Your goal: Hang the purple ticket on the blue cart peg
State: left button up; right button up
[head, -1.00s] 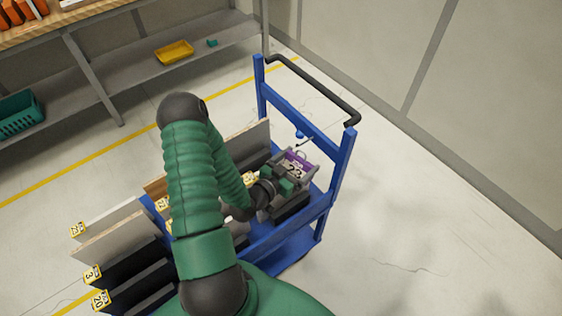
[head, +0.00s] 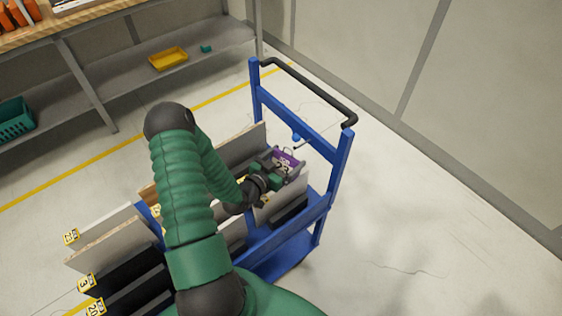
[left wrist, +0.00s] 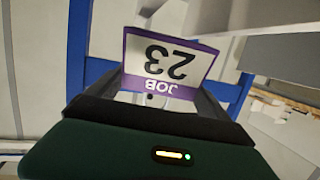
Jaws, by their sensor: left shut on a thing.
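The purple ticket (head: 286,161) is a purple-edged card with a white face; it also shows in the left wrist view (left wrist: 169,62), upside down, reading JOB 23. My left gripper (head: 280,171) is shut on the ticket and holds it above the boards on the cart. The blue cart (head: 342,172) has a blue crossbar at its handle end. The small blue peg (head: 297,138) sticks out from that crossbar, just beyond and above the ticket in the picture. The ticket appears apart from the peg. My right gripper is not in view.
Several upright boards (head: 100,232) with yellow number tags stand on the cart, left of and under my arm. A black handle (head: 310,88) tops the cart end. A shelf with a yellow tray (head: 168,59) stands behind. Floor to the right is clear.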

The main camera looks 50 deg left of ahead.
pick_arm(q)
jog(key=d+b+x, duration=0.1)
jog(key=x, duration=0.5)
jog(key=shift+d+b, duration=0.35)
jog(key=shift+d, duration=0.1)
jog(key=shift+w, duration=0.15)
dwell(0.4)
jog(key=o, duration=1.1)
jog(key=shift+c, duration=0.2)
